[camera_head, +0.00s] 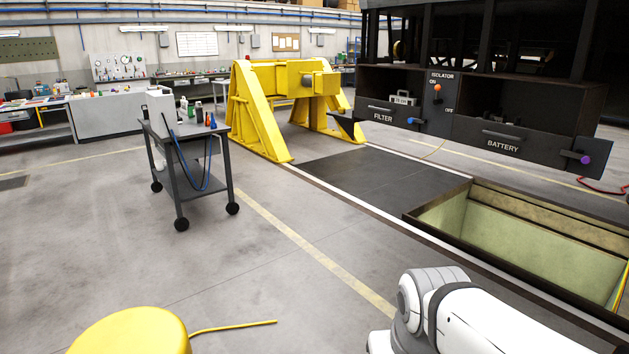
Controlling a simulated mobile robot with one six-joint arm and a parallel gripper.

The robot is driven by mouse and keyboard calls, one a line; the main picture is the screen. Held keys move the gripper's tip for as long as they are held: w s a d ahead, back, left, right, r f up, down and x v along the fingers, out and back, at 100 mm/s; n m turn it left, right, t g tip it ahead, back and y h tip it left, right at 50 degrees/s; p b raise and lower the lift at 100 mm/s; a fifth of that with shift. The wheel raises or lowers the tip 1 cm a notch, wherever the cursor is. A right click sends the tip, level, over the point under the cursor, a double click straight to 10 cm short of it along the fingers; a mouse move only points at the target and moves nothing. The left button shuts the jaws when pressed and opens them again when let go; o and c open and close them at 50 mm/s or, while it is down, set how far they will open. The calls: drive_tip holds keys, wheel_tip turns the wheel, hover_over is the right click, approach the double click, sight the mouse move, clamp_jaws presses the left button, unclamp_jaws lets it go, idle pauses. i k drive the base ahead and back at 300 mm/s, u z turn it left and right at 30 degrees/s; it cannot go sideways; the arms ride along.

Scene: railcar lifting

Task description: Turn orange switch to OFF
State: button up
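The orange switch (437,88) is a small orange knob on a dark panel labelled ISOLATOR (440,104), on the side of the raised railcar at the upper right. The ON mark is at the panel's upper left and the OFF mark at its lower right. The knob sits at the upper part of the panel, close to the ON mark. My white and grey arm (470,315) shows at the bottom right, well short of the panel. My gripper is outside the picture.
FILTER (382,118) and BATTERY (502,145) drawers flank the isolator panel. An open pit (520,225) lies in the floor below the railcar. A yellow stand (262,115) and a wheeled cart (190,130) stand left. A yellow round object (132,332) is bottom left. Middle floor is clear.

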sight(437, 94)
drive_tip(key=z, duration=0.35)
drive_tip(key=i, duration=2.4)
drive_tip(key=z, duration=0.1)
drive_tip(key=k, duration=1.1)
drive_tip(key=u, duration=0.55)
drive_tip(key=i, duration=1.65)
drive_tip(key=z, duration=0.95)
drive_tip(key=i, duration=0.4)
drive_tip(key=z, duration=0.35)
drive_tip(key=k, duration=0.6)
